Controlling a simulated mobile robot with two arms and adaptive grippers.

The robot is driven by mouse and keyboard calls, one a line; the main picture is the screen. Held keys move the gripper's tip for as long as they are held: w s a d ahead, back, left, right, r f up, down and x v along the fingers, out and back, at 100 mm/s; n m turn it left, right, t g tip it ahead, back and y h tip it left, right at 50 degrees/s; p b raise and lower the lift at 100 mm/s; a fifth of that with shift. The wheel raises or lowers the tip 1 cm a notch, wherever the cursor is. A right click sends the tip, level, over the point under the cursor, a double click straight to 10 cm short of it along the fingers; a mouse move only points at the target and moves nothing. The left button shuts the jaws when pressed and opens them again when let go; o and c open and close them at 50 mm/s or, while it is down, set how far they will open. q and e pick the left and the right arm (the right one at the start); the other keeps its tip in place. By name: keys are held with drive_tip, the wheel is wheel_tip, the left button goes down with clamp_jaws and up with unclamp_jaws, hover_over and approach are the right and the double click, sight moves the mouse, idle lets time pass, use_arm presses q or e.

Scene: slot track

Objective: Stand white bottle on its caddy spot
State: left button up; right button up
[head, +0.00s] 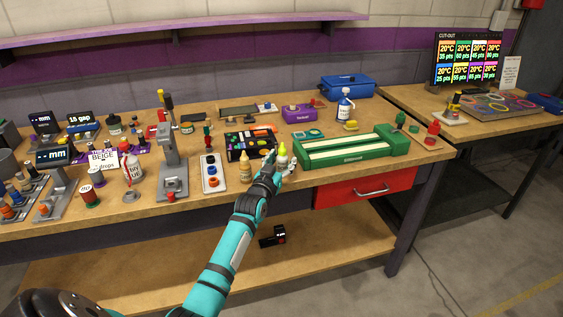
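A small white bottle with a yellow-green tip (283,153) is near the front edge of the workbench, left of the green track block. My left gripper (281,165) is right at this bottle and hides its lower part. I cannot tell whether the fingers are shut on it or only around it, or whether its base touches the bench. A black caddy with coloured spots (235,154) lies just behind and left of the gripper. Which spot belongs to the white bottle cannot be told. My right gripper is not in view.
A tan bottle (245,171) stands left of my gripper. A green track block (350,149) lies to the right, with a blue-and-white bottle (345,107) behind it. A grey tray with rings (212,175) and a grey press stand (172,160) are further left.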

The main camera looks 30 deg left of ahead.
use_arm(q)
drive_tip(key=shift+f+b, duration=0.2)
drive_tip(key=shift+b, duration=0.3)
drive_tip(key=v, duration=1.7)
drive_tip(key=shift+s+a+f, duration=0.2)
drive_tip(key=shift+s+a, duration=0.1)
drive_tip(key=shift+a, duration=0.05)
drive_tip(key=shift+f, duration=0.1)
